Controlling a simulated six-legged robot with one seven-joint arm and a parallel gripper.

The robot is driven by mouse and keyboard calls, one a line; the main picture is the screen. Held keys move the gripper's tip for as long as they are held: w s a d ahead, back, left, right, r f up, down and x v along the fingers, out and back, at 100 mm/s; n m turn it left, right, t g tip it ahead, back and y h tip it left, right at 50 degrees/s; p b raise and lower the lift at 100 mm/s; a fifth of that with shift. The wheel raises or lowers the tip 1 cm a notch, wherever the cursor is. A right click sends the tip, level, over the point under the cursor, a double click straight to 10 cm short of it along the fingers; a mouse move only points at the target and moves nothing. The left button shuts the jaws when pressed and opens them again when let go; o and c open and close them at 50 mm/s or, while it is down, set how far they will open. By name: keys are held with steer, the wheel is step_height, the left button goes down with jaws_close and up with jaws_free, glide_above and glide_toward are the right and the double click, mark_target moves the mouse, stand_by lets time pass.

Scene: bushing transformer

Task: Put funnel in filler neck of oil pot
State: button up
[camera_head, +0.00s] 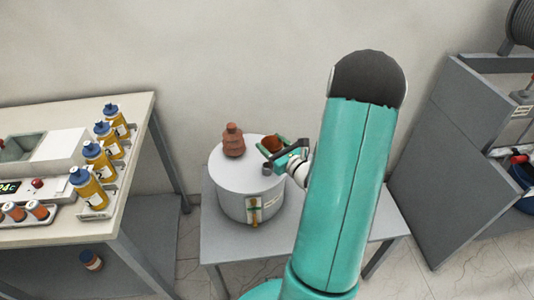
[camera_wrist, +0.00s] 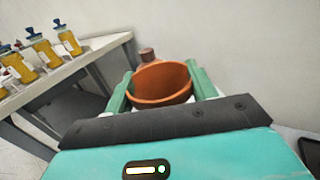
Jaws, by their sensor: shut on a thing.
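The orange-brown funnel (camera_wrist: 162,84) is between the two green fingers of my gripper (camera_wrist: 160,82), its wide mouth facing the wrist camera. In the head view the funnel (camera_head: 271,144) is over the lid of the oil pot, held by my gripper (camera_head: 274,149), which is shut on it. The oil pot (camera_head: 232,202) is a light grey cylinder with a flat lid. A short grey filler neck (camera_head: 267,169) appears at the lid's front right, just below the gripper in the picture. The funnel's spout is hidden, and I cannot tell its height above the lid.
A ribbed brown bushing (camera_head: 233,141) stands on the lid to the left of the funnel. The pot stands on a grey table (camera_head: 288,236). A bench (camera_head: 140,120) with several yellow bottles is at left. A grey cabinet (camera_head: 440,160) is at right.

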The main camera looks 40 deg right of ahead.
steer(key=shift+w+a+f, duration=0.1)
steer(key=shift+w+f, duration=0.8)
steer(key=shift+f, duration=1.7)
steer(key=shift+f, duration=0.2)
steer(key=o, duration=1)
steer(key=shift+c, duration=0.2)
